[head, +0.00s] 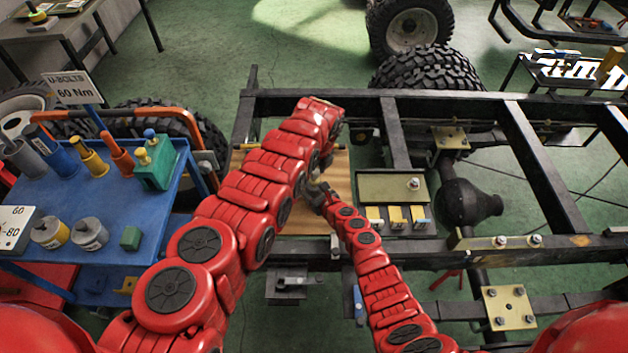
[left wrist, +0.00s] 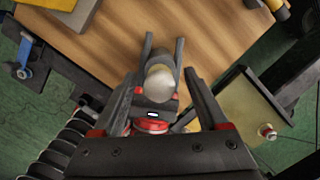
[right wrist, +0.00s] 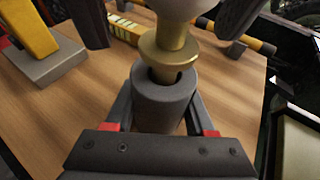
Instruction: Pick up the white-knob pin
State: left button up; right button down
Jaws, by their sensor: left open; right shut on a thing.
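The white-knob pin has a white round knob (left wrist: 160,84) and a brass collared shaft (right wrist: 170,52). It stands in a grey cylindrical sleeve (right wrist: 163,98). My right gripper (right wrist: 163,90) is shut on this sleeve and holds it above the wooden board (head: 339,190). My left gripper (left wrist: 160,75) is open, with a finger on either side of the knob; I cannot tell whether they touch it. In the head view, my left arm hides most of the left gripper, the knob and the sleeve. The right gripper shows in part there (head: 318,192).
A yellow block (right wrist: 30,25) on a grey base and a yellow-ended dark bar (right wrist: 235,35) are on the board. An olive tray (head: 385,188) with a bolt lies to the right. Black chassis rails (head: 450,96) surround the board. A blue cart (head: 60,200) stands left.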

pick_arm(q)
grip_shut()
dwell(0.4)
jog(key=shift+r, duration=0.1)
notch_tip(320, 180, up, 10)
jog(key=shift+f, duration=0.1)
pick_arm(e)
jog(key=shift+c, duration=0.8)
grip_release()
